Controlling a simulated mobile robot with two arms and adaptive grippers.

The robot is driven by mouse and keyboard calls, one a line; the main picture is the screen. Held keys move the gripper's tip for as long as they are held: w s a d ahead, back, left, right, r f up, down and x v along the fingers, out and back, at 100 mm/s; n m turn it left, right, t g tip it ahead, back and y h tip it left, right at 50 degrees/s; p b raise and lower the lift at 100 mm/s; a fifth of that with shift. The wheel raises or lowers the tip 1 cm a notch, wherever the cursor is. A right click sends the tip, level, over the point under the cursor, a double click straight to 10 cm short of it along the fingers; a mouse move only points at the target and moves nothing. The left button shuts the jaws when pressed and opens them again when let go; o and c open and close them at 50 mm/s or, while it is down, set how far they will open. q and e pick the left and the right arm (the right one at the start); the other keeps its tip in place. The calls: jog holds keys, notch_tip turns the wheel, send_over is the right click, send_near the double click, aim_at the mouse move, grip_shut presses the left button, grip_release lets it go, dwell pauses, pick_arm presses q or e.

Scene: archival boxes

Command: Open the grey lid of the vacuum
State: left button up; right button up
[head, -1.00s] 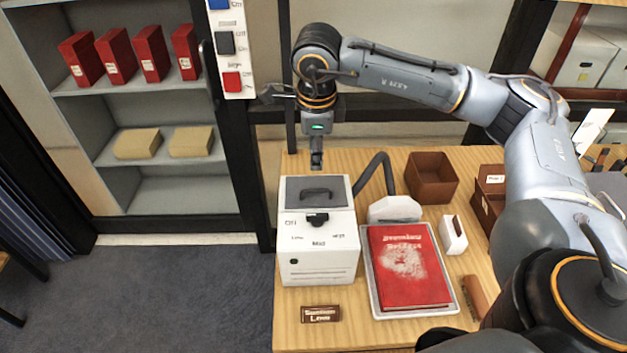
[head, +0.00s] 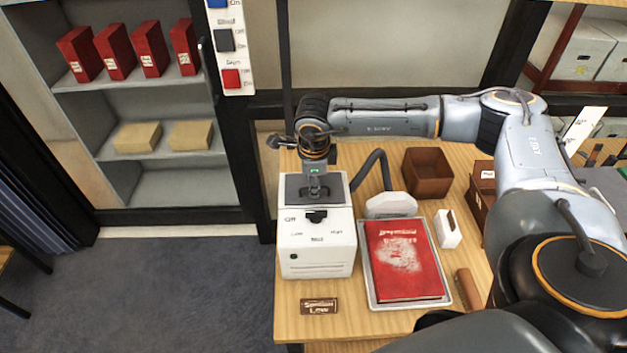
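The vacuum (head: 317,255) is a white box on the left part of the wooden table. Its grey lid (head: 338,184) lies flat and closed on top. My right gripper (head: 315,190) points straight down at the lid's dark handle and hides most of it. It is at or just above the handle; I cannot tell whether its fingers have closed on it. A black knob (head: 316,217) sits on the vacuum's sloped front, below the lid. My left gripper is not in view.
A grey hose (head: 374,165) runs from the vacuum to a white nozzle (head: 391,205). A red book (head: 403,260) lies in a tray to the right. A brown box (head: 428,173) stands behind. A small sign (head: 319,306) lies in front. A wall switch panel (head: 228,45) hangs at back left.

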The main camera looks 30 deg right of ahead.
grip_shut()
